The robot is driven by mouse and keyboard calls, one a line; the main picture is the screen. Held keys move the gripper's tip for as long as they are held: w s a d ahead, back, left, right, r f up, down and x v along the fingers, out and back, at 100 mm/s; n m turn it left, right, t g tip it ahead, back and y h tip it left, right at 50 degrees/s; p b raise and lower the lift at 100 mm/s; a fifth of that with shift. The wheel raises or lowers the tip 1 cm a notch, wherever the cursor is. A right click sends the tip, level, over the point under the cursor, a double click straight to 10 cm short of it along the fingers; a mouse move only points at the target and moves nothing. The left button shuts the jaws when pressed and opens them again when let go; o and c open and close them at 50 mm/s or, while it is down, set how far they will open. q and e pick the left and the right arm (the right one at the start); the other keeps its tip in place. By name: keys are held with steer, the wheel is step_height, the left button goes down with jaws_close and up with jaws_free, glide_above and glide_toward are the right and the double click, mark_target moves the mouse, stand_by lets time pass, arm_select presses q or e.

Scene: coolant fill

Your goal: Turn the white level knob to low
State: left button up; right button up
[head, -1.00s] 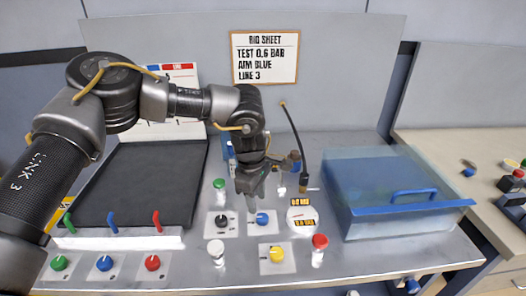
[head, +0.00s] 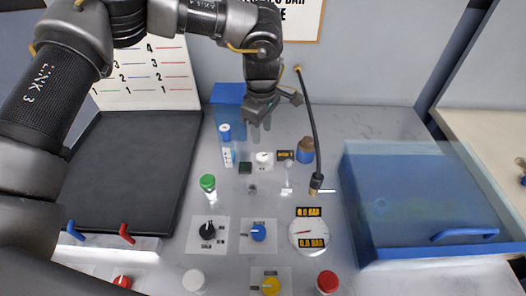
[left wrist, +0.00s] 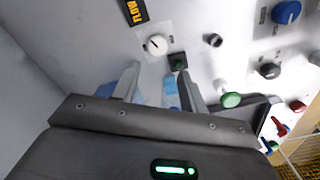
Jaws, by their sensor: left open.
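A small white knob (head: 264,157) with a dark pointer line sits on a pale plate at the back of the panel. It also shows in the left wrist view (left wrist: 156,43), just beyond the fingertips. A black label with yellow letters (left wrist: 132,10) is beside it. My left gripper (head: 262,126) is open and points down, behind and above the white knob in the head view, apart from it. In the left wrist view its two fingers (left wrist: 160,80) are spread with nothing gripped between them. My right gripper is not in view.
A black hose (head: 312,125) hangs to the right. Blue and black knobs, a gauge (head: 308,233) and a clear blue box (head: 420,205) lie nearer or right.

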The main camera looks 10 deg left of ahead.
mark_target(262, 156)
arm_select(q)
step_height(262, 156, down, 7)
steer(key=b, duration=0.5)
steer(key=shift+w+f, duration=0.1)
steer(key=shift+w, duration=0.05)
step_height(262, 156, down, 3)
steer(key=shift+r+b, duration=0.15)
steer(key=shift+b, duration=1.1)
steer(key=shift+w+f+b, duration=0.1)
steer(key=shift+f+b, duration=0.2)
steer(key=shift+f, duration=0.15)
steer(key=shift+r, duration=0.1)
steer(key=c, duration=0.5)
steer(key=shift+c, duration=1)
steer(key=shift+n+p, duration=0.35)
steer(key=shift+n, duration=0.95)
steer(key=n, duration=0.2)
steer(key=shift+n, duration=0.4)
steer(key=n, duration=0.4)
steer(key=shift+p, duration=0.4)
steer(key=shift+n, duration=1.3)
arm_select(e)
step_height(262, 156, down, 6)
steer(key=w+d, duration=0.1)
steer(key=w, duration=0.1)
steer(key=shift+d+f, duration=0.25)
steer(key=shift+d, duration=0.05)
arm_select(q)
steer(key=shift+n, duration=0.3)
